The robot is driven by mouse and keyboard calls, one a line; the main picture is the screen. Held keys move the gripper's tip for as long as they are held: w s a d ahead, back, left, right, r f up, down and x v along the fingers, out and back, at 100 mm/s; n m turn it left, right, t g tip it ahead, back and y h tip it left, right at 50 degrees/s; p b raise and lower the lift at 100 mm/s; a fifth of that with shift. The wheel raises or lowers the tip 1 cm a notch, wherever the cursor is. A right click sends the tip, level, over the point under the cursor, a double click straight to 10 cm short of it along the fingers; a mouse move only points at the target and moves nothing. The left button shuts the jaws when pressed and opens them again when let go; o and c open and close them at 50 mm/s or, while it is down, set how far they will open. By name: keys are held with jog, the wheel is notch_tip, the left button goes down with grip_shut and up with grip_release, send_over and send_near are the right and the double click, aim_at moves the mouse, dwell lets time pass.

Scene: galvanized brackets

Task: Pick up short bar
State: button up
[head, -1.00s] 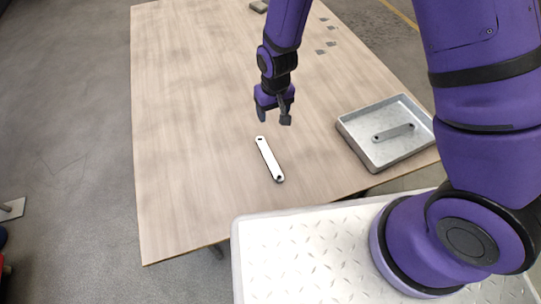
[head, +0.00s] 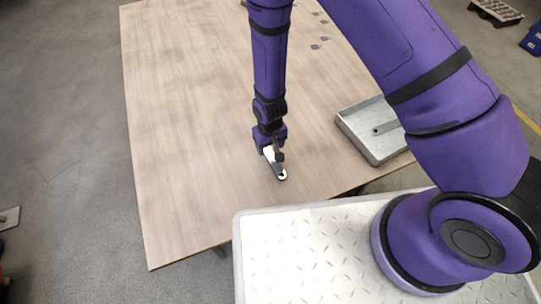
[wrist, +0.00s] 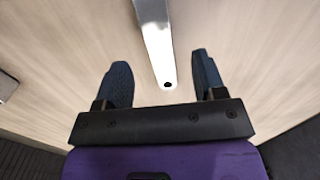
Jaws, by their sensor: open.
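A short bar (head: 280,172), flat and pale metal with a hole near its end, lies on the wooden table. In the wrist view the bar (wrist: 157,45) runs from the top edge down to a rounded end with a dark hole, between my two fingers. My gripper (head: 270,154) is over the bar in the head view and hides its far part. In the wrist view my gripper (wrist: 162,82) is open, with a gap on each side of the bar. I cannot tell how high the fingertips are above the table.
A grey metal tray (head: 351,129) stands at the table's right edge with another bar (head: 384,128) in it, partly hidden by my arm. Several small grey flat pieces (head: 319,43) lie at the far right of the table (head: 185,130). The table's left side is clear.

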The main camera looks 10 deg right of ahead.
aim_at(270, 155)
jog(key=shift+d+f, duration=0.1)
jog(key=shift+f, duration=2.5)
jog(key=c, duration=1.1)
jog(key=shift+c, duration=0.2)
jog(key=shift+r, duration=0.15)
